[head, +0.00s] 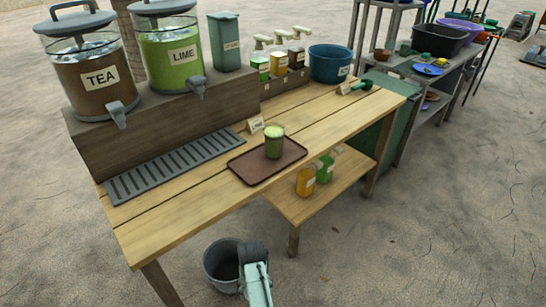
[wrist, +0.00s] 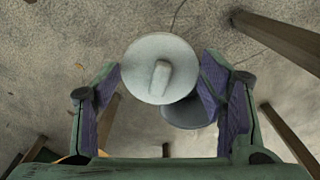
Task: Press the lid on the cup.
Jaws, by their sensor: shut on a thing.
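The cup (head: 274,146), clear with a green drink, stands upright on a brown tray (head: 240,173) at the table's front edge. I see no lid on it. My gripper (head: 252,250) is below and in front of the table, beside a grey bucket, well away from the cup. In the wrist view my gripper (wrist: 160,85) has its purple finger pads either side of a pale round lid (wrist: 140,62) with a raised bar handle, and is shut on it. The lid cannot be made out in the head view.
The grey bucket (head: 221,264) stands on the ground by the table (head: 190,215). Tea (head: 97,80) and lime (head: 172,55) dispensers stand at the back left, above a drip grate (head: 175,165). Bottles stand on a lower shelf (head: 325,195). The table right of the tray is mostly clear.

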